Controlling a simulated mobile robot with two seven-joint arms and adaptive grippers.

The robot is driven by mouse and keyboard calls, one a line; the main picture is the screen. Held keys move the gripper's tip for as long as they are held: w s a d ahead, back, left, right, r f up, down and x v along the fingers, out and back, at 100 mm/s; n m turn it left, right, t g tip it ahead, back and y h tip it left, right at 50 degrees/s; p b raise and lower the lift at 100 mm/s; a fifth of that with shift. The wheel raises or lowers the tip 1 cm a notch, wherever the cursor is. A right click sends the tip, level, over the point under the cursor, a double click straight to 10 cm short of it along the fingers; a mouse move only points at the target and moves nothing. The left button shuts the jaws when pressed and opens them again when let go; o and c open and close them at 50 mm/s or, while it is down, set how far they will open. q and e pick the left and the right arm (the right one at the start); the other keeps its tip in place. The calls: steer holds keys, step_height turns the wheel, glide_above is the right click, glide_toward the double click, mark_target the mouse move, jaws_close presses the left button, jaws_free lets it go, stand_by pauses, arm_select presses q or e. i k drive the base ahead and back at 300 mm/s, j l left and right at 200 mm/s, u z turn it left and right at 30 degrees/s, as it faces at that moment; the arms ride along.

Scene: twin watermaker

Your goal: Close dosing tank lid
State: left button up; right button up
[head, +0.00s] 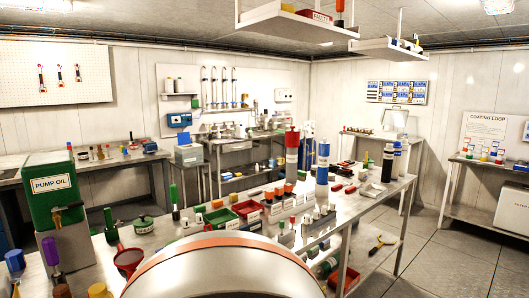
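No thing in view carries a readable dosing tank label, so I cannot tell for certain which one it is. A grey box (188,155) stands on a small stand left of the middle, with a blue flap (184,138) upright at its back, which looks like a raised lid. A pale box with a raised panel (395,119) stands on the far right table, too small to make out. Neither of my grippers shows in the head view.
A long bench (385,200) crowded with bottles, bins and jars runs across the middle. A green pump oil container (52,200) stands at the left. A large pale curved shape with an orange band blocks the bottom middle. Tiled floor (450,255) at the right is clear.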

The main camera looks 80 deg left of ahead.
mark_target(183, 138)
steer(key=u, duration=3.15)
steer(key=l, duration=0.15)
steer(key=i+l+z, duration=0.15)
steer(key=l, duration=0.15)
steer(key=i+l+z, duration=0.1)
steer(key=l, duration=0.2)
steer(key=i+l+z, duration=1.3)
steer(key=i, duration=0.25)
steer(key=i+z, duration=0.4)
steer(key=i, duration=0.2)
steer(key=i+j+z, duration=0.2)
steer(key=i, duration=2.85)
steer(key=l, duration=0.1)
